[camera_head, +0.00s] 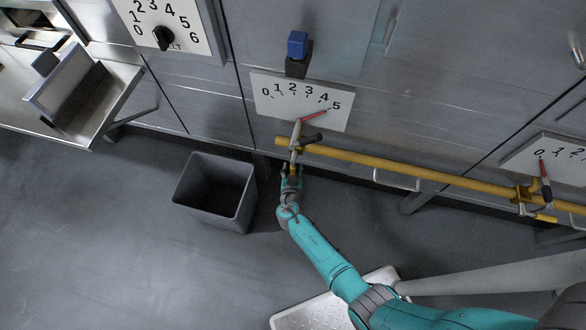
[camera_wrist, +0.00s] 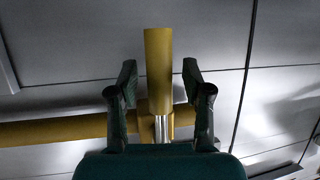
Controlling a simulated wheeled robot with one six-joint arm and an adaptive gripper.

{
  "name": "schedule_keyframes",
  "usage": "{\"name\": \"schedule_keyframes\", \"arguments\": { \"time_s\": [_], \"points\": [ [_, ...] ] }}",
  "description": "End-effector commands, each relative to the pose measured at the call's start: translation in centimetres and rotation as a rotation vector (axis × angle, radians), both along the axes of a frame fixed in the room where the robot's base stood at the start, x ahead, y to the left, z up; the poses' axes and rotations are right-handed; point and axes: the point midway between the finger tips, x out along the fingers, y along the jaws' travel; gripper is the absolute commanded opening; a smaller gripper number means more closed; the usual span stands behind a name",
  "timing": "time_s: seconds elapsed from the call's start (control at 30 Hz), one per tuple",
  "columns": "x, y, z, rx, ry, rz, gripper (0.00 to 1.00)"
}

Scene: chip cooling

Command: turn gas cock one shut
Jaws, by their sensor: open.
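A gas cock (camera_head: 297,135) sits on the yellow gas pipe below a white scale plate (camera_head: 268,88) marked 0 to 5. Its red pointer (camera_head: 314,115) slants up to the right, toward the 4 and 5 end. A second gas cock (camera_head: 522,194) is at the far right, its red-tipped pointer (camera_head: 545,180) near the 0. No label shows which is number one. My gripper (camera_head: 291,168) is open just below the middle cock. In the wrist view its fingers (camera_wrist: 159,78) stand either side of a yellow pipe stub (camera_wrist: 158,50), apparently apart from it. A silver stem (camera_wrist: 162,128) shows below.
The yellow pipe (camera_head: 410,171) runs along the steel cabinet front. A dark bin (camera_head: 243,200) stands left of my gripper. A blue-topped block (camera_head: 297,46) is above the plate, and a dial panel (camera_head: 190,35) upper left. A white perforated tray (camera_head: 300,312) lies by my arm.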

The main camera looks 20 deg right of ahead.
Motion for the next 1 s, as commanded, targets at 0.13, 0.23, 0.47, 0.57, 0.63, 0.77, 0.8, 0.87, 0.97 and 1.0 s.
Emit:
{"name": "schedule_keyframes", "arguments": {
  "time_s": [0.13,0.23,0.47,0.57,0.63,0.77,0.8,0.87,0.97,1.0],
  "points": [
    [0.01,-0.04,-0.07,0.0,0.001,0.0,0.49],
    [0.01,-0.03,-0.05,0.0,0.001,0.0,0.49],
    [0.01,-0.02,-0.04,-0.001,0.0,0.0,0.0],
    [0.0,-0.02,-0.05,-0.001,0.0,0.0,0.0],
    [0.01,-0.02,-0.04,-0.001,0.0,0.0,0.0],
    [-0.03,-0.08,-0.04,-0.007,0.005,0.0,0.0],
    [-0.05,-0.11,-0.02,-0.013,0.009,0.001,0.0],
    [-0.12,-0.19,-0.01,-0.024,0.017,0.001,0.0],
    [-0.29,-0.43,0.01,-0.055,0.04,0.001,0.0],
    [-0.38,-0.57,0.02,-0.072,0.052,0.0,0.0]
  ]
}}
